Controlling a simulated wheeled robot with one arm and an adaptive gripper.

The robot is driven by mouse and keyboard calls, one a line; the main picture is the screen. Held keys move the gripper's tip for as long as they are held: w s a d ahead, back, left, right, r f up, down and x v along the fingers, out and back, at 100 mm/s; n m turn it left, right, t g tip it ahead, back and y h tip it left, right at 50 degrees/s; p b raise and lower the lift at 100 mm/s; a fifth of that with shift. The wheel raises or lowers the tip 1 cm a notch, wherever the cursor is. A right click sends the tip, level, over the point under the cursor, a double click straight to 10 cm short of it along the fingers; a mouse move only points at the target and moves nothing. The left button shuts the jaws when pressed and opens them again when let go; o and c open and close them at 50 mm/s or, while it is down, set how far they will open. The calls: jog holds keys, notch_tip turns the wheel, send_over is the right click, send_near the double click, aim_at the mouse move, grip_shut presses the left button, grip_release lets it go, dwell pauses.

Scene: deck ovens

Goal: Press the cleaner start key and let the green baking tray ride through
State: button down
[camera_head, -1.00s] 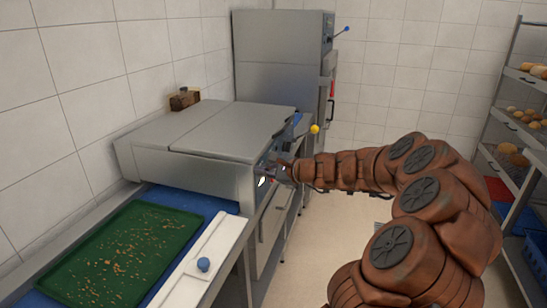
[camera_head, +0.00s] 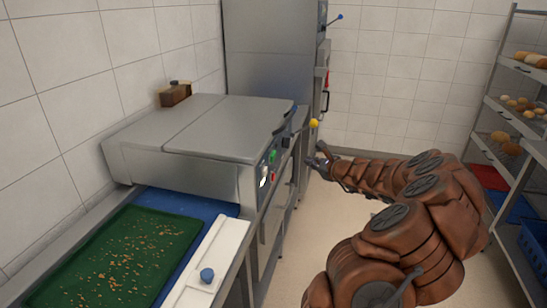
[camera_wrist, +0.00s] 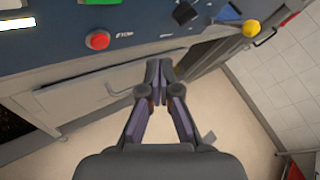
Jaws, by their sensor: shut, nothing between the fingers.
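The green baking tray (camera_head: 72,272), strewn with brown crumbs, lies flat on the blue belt (camera_head: 170,199) in front of the grey cleaner (camera_head: 205,125) in the head view. The cleaner's side panel carries a green key (camera_head: 272,156) and a red button (camera_head: 274,177). The red button (camera_wrist: 97,41) also shows in the wrist view. My gripper (camera_head: 322,158) is to the right of the panel, apart from it. In the wrist view my gripper (camera_wrist: 158,70) has its fingertips together, with nothing between them. Part of the panel's top is cut off there.
A yellow-knobbed lever (camera_head: 313,123) sticks out near the cleaner's far end. A white ledge with a blue knob (camera_head: 207,274) runs beside the belt. A tall steel oven (camera_head: 270,60) stands behind. Bread shelves (camera_head: 510,110) are on the right. The floor between is clear.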

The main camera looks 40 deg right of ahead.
aim_at(273, 156)
jog(key=w+a+b, duration=0.4)
jog(key=w+a, duration=0.1)
jog(key=w, duration=0.2)
dwell(0.4)
jog(key=shift+w+a, duration=0.1)
jog(key=shift+w, duration=0.1)
dwell(1.2)
jog(key=shift+w+a+b, duration=0.2)
jog(key=shift+w+b, duration=0.05)
jog(key=shift+b, duration=0.05)
